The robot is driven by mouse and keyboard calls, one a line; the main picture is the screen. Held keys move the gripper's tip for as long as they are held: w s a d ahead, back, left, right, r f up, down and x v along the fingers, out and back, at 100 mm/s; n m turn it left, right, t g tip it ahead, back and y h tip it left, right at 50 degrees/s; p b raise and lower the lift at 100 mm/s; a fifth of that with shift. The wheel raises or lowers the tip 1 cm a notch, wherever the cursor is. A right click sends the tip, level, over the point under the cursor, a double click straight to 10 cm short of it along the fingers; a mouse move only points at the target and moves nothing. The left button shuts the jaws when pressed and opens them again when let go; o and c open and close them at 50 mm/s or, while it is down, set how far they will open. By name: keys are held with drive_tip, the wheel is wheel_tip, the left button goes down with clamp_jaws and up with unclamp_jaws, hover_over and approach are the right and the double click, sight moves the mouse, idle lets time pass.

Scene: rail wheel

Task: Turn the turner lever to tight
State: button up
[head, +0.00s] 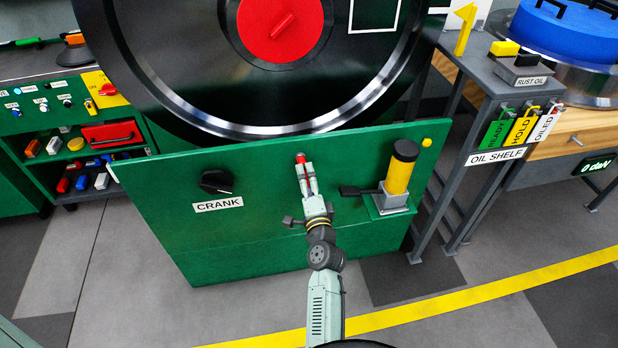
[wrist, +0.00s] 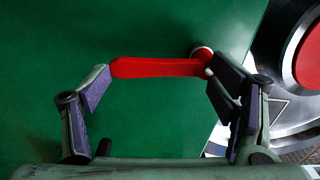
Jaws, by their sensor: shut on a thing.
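The turner lever, a red bar (wrist: 158,68), lies across the wrist view from left to right against the green panel. Its right end is by a pale round hub. My gripper (wrist: 157,84) has one finger at each end of the bar and is shut on it. In the head view, my gripper (head: 306,178) reaches the front of the green panel (head: 260,245), right of the CRANK label. Only a small red part of the lever (head: 301,156) shows above the fingers there. No "tight" mark can be read in either view.
A black crank knob (head: 216,182) is left of my gripper. A yellow-and-black cylinder (head: 399,170) on a bracket stands close on the right, with a dark lever beside it. A large wheel (head: 240,128) rises behind the panel. The oil shelf (head: 497,158) is further right.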

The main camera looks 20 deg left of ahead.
drive_tip(key=shift+a+r+m, duration=0.15)
drive_tip(key=shift+a+m, duration=0.05)
drive_tip(key=shift+m, duration=0.4)
drive_tip(key=shift+a, duration=0.1)
drive_tip(key=o, duration=1.2)
drive_tip(key=shift+o, duration=1.3)
drive_tip(key=shift+a+f, duration=0.15)
drive_tip(key=shift+f, duration=0.1)
drive_tip(key=shift+o, duration=1.1)
wheel_tip(320, 180, up, 10)
drive_tip(key=shift+r, duration=0.1)
